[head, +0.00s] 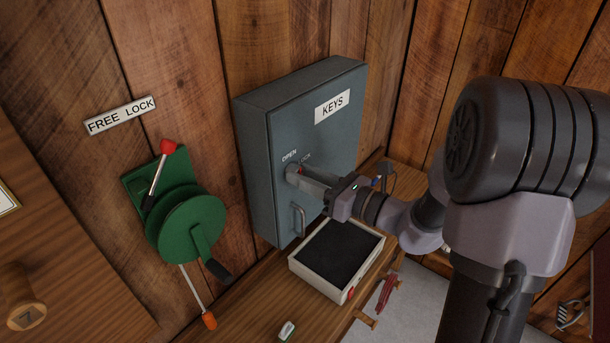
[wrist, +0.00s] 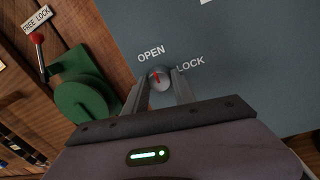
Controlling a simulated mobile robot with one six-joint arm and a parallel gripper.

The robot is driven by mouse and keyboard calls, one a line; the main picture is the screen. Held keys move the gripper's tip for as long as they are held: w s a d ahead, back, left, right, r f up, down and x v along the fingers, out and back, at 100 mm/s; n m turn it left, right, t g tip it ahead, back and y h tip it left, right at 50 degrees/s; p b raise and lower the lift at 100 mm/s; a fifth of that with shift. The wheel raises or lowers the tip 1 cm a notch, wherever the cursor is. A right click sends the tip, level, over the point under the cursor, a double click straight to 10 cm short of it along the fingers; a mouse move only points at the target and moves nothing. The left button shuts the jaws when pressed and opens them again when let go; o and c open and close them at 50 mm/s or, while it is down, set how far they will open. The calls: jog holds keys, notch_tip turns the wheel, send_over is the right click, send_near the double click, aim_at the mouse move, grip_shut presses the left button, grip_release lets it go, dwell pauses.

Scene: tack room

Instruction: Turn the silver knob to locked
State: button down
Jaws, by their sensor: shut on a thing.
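The silver knob (wrist: 161,80) is on the front of a grey key cabinet (head: 265,130) labelled KEYS. The words OPEN and LOCK are printed at its upper left and right in the wrist view. Its red mark points up and slightly left, toward OPEN. My gripper (wrist: 159,76) is shut on the knob, one finger on each side of it. In the head view my gripper (head: 294,173) reaches the cabinet from the right, and its fingers hide most of the knob.
A cabinet handle (head: 298,220) is just below my gripper. A green winch (head: 190,222) with a red-knobbed lever is on the wood wall at left, under a FREE LOCK sign (head: 120,115). A dark-topped box (head: 337,253) sits on the bench below.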

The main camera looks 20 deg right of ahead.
jog(key=shift+m+p, duration=0.3)
jog(key=shift+p, duration=0.1)
jog(key=m+p, duration=0.3)
jog(key=shift+r, duration=0.2)
jog(key=m+p, duration=0.5)
jog(key=p, duration=0.1)
jog(key=shift+m+t, duration=0.3)
jog(key=shift+m, duration=0.1)
jog(key=shift+a+f+m+t+h+p, duration=0.1)
jog(key=shift+f+m+t+h+p, duration=0.1)
jog(key=shift+m+p, duration=1.95)
jog(key=shift+f+m+t+h+p, duration=0.1)
jog(key=shift+m+t+p, duration=0.1)
jog(key=shift+m+p, duration=1.9)
jog(key=shift+m, duration=0.45)
jog(key=c, duration=1)
grip_release()
jog(key=shift+c, duration=0.2)
